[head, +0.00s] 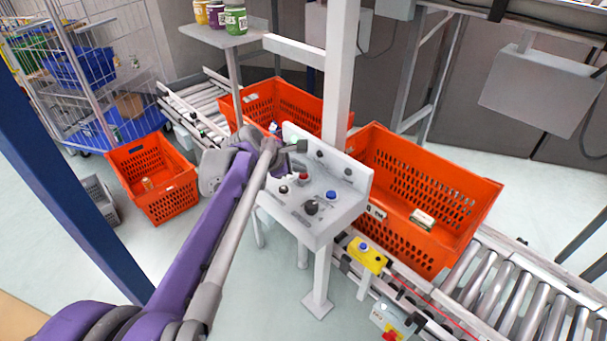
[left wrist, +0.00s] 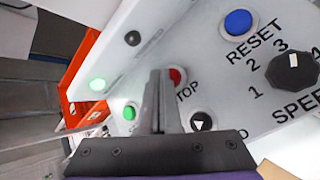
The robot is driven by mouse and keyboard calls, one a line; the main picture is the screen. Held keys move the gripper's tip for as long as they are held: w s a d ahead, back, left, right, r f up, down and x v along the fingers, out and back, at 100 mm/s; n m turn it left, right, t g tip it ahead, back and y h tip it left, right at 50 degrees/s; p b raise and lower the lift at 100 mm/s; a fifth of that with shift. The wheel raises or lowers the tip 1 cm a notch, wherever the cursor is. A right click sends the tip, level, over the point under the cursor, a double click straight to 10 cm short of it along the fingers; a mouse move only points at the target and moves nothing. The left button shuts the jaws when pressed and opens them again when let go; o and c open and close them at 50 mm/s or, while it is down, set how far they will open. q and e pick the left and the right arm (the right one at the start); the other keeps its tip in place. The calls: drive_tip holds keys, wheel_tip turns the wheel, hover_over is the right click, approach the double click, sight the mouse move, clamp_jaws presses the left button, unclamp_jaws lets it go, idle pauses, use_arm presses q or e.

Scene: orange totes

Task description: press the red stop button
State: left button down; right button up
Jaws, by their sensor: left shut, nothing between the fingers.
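The red stop button (head: 303,176) is on the sloped white control panel (head: 345,212). In the left wrist view the red button (left wrist: 178,76) shows just right of my fingertips, partly hidden by them, beside lettering that reads "TOP". My left gripper (head: 289,171) is over the panel's left part, shut and empty. Its dark fingers (left wrist: 160,74) point toward the panel by the red button. I cannot tell whether they touch it. My right gripper is not in view.
Near the red button are a green button (left wrist: 130,112), a blue RESET button (left wrist: 238,22), a black arrow control (left wrist: 201,121) and a speed knob (left wrist: 292,73). A white post (head: 340,80) rises behind the panel. Orange totes (head: 455,195) stand on the roller conveyor behind it.

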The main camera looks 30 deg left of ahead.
sight(299, 180)
use_arm(q)
drive_tip(key=shift+f, duration=0.3)
idle(0.5)
drive_tip(key=shift+r+p, duration=0.55)
drive_tip(key=shift+r, duration=0.3)
drive_tip(key=shift+r, duration=0.1)
wheel_tip(299, 180, up, 5)
drive_tip(key=p, duration=0.3)
drive_tip(key=shift+p, duration=0.3)
idle(0.5)
